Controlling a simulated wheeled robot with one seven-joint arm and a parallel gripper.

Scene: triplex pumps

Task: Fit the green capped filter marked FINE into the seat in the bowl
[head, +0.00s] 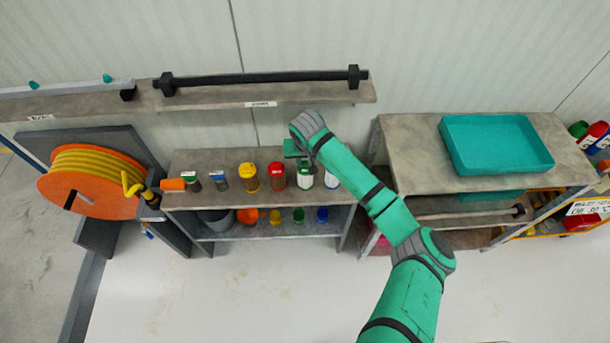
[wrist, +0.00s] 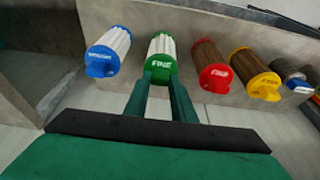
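The green capped filter (wrist: 161,56) has a white pleated body and FINE on its cap. It stands in the row on the shelf top, and in the head view the green capped filter (head: 304,180) is just below my gripper. My gripper (wrist: 160,78) is open, its two green fingers apart and pointing at the cap. The fingertips are at the cap's near edge in the wrist view; I cannot tell whether they touch it. I cannot make out a bowl with a seat for certain in either view.
A blue capped white filter (wrist: 107,52) and a red capped brown filter (wrist: 212,66), also marked FINE, flank it closely. A yellow capped filter (wrist: 255,74) stands beyond. Small coloured containers and a grey bucket (head: 216,221) are on the lower shelf. A teal tray (head: 495,145) is on the right bench.

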